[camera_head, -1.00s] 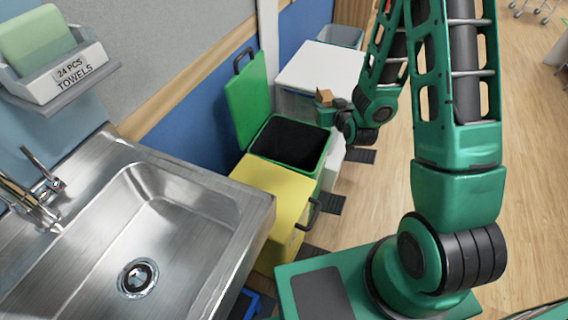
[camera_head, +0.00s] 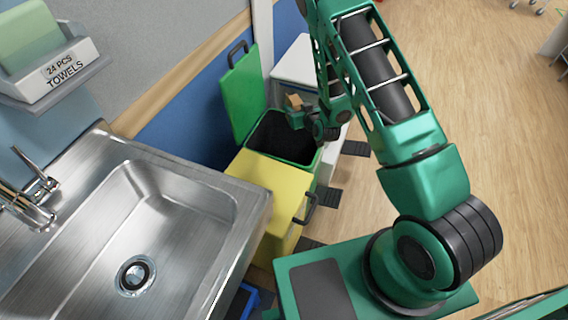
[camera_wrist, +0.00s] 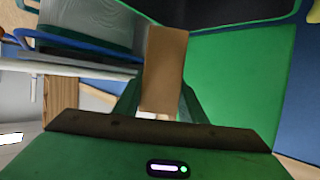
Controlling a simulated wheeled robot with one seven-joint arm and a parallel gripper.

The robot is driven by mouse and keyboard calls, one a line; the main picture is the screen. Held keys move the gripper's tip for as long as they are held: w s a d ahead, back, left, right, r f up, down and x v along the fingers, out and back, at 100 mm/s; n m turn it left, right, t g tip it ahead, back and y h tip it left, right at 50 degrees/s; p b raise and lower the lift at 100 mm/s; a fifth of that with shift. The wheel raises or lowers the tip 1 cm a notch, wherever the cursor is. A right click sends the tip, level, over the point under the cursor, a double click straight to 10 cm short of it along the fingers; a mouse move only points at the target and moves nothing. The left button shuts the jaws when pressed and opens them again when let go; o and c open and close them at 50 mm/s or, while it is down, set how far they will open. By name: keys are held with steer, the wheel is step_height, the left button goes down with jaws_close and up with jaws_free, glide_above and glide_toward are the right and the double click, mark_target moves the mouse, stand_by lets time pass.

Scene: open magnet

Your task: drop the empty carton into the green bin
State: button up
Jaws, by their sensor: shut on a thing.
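The empty carton (camera_head: 293,101) is a small brown box. My gripper (camera_head: 297,112) is shut on it and holds it at the far right part of the green bin's (camera_head: 297,163) opening, as seen in the head view. I cannot tell its exact height above the rim. The green bin's lid (camera_head: 242,95) stands open against the wall side, and its inside looks dark. In the wrist view the carton (camera_wrist: 163,70) sits between the fingers of my gripper (camera_wrist: 161,100), with green bin surface behind it to the right.
A yellow bin (camera_head: 268,198) with a closed lid stands in front of the green bin. A white-lidded bin (camera_head: 296,62) stands behind. A steel sink (camera_head: 165,220) fills the left, with a towel box (camera_head: 65,70) above.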

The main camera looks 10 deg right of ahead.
steer(key=shift+w+a+f, duration=0.2)
steer(key=shift+f, duration=0.2)
steer(key=shift+w+a+f, duration=0.2)
steer(key=shift+f, duration=0.45)
steer(key=shift+w+f, duration=0.1)
steer(key=shift+f, duration=2.6)
steer(key=o, duration=1.1)
